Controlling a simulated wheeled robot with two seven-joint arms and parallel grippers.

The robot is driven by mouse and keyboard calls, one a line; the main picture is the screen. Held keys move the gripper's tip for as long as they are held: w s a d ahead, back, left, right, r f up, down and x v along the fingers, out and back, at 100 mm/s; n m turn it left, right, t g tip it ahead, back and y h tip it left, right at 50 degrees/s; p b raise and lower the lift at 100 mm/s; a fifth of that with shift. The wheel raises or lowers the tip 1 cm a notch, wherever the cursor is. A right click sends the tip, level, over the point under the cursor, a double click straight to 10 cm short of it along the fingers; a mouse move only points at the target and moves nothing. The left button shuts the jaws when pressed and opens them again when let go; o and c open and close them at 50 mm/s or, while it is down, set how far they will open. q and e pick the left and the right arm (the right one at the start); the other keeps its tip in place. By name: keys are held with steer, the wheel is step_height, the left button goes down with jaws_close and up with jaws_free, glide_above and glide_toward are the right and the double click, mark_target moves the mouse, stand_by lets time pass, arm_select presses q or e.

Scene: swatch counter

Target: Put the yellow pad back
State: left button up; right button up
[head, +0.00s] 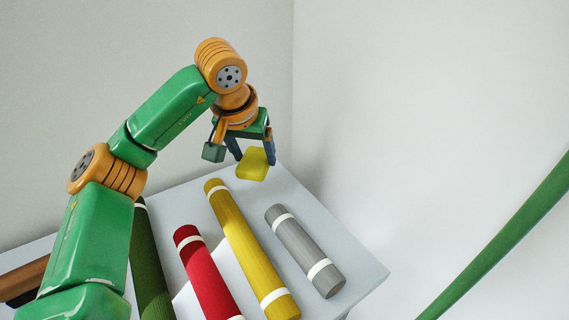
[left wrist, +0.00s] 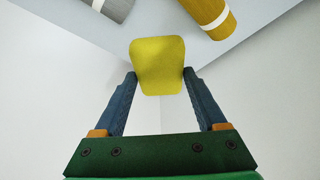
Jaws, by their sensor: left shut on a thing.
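The yellow pad (head: 252,164) is a small flat piece with rounded corners. My left gripper (head: 253,150) is shut on it and holds it near the back corner of the table, seemingly above the surface. In the left wrist view the yellow pad (left wrist: 158,66) sits between the two blue fingertips of my left gripper (left wrist: 158,78), with most of it sticking out past them. The place the pad belongs to cannot be told from these views. My right gripper is out of view.
On the pale table (head: 358,262) lie several rolls with white bands: dark green (head: 150,265), red (head: 207,275), yellow (head: 243,245) and grey (head: 304,250). A brown thing (head: 25,278) is at the far left. Walls stand behind. A green bar (head: 500,240) crosses the lower right.

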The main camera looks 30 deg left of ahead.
arm_select(q)
steer(key=w+p, duration=0.1)
steer(key=w, duration=0.1)
steer(key=w+f+p, duration=0.1)
steer(key=w, duration=0.1)
steer(key=shift+w+f, duration=0.15)
steer(key=w+f, duration=0.2)
steer(key=f, duration=0.1)
steer(key=w+f+p, duration=0.1)
steer(key=w+f, duration=0.2)
steer(key=shift+w+a+f, duration=0.15)
steer(key=shift+w+f, duration=0.15)
step_height(320, 180, down, 2)
steer(key=shift+s+f+p, duration=0.1)
steer(key=shift+f+p, duration=0.1)
steer(key=shift+p, duration=0.35)
steer(key=shift+f, duration=0.45)
steer(key=o, duration=1.1)
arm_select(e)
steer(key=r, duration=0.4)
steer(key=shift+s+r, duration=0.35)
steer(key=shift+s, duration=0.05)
arm_select(q)
steer(key=shift+o, duration=0.2)
steer(key=b+v, duration=0.1)
steer(key=v, duration=1.1)
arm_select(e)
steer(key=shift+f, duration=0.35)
